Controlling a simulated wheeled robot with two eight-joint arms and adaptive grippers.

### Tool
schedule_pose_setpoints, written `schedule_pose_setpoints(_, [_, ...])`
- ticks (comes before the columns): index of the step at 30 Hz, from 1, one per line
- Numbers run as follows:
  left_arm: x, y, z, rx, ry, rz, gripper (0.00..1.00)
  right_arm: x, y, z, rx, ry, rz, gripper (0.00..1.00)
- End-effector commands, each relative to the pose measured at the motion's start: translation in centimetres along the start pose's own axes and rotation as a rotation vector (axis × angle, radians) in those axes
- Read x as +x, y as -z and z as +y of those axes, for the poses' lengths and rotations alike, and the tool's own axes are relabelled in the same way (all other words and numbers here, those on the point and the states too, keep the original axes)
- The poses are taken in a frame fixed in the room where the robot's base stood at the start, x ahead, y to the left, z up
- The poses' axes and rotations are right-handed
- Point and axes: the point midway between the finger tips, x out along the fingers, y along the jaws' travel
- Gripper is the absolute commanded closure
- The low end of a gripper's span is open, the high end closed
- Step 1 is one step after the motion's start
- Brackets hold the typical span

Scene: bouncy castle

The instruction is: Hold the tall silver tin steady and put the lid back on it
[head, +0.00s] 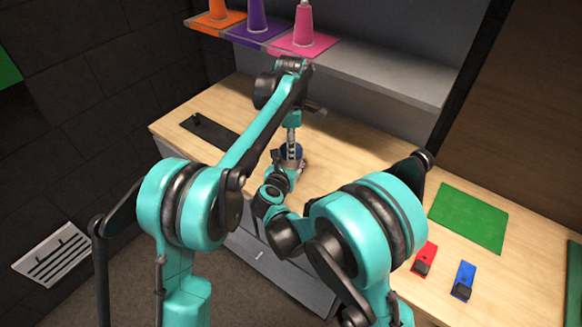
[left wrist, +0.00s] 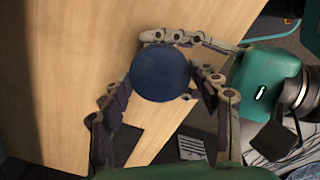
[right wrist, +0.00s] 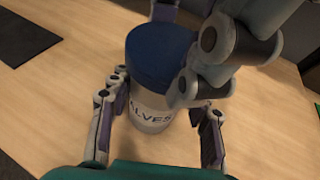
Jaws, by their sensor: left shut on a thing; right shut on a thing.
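The tall silver tin (right wrist: 152,108) stands upright on the wooden worktop, with dark lettering on its side. My right gripper (right wrist: 160,100) is shut around its body, one finger on each side. The round blue lid (left wrist: 160,72) is held between the fingers of my left gripper (left wrist: 163,78), which reaches down from above. In the right wrist view the lid (right wrist: 160,55) sits level over the tin's top, with no gap visible; I cannot tell whether it is fully seated. In the head view both grippers mostly hide the tin.
A dark flat mat (head: 208,133) lies left of the tin. A green mat (head: 468,217), a red piece (head: 424,258) and a blue piece (head: 463,280) lie to the right. Orange, purple and pink cones (head: 304,25) stand on the shelf behind. The worktop between is clear.

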Motion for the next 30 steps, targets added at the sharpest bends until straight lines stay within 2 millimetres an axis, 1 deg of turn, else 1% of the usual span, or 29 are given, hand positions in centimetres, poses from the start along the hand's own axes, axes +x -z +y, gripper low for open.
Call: schedule_pose_setpoints(30, [0.22,-0.04,0.0,2.44,0.001,0.001,0.73,0.01,-0.01,0.0,0.0,0.0,-0.001,1.0])
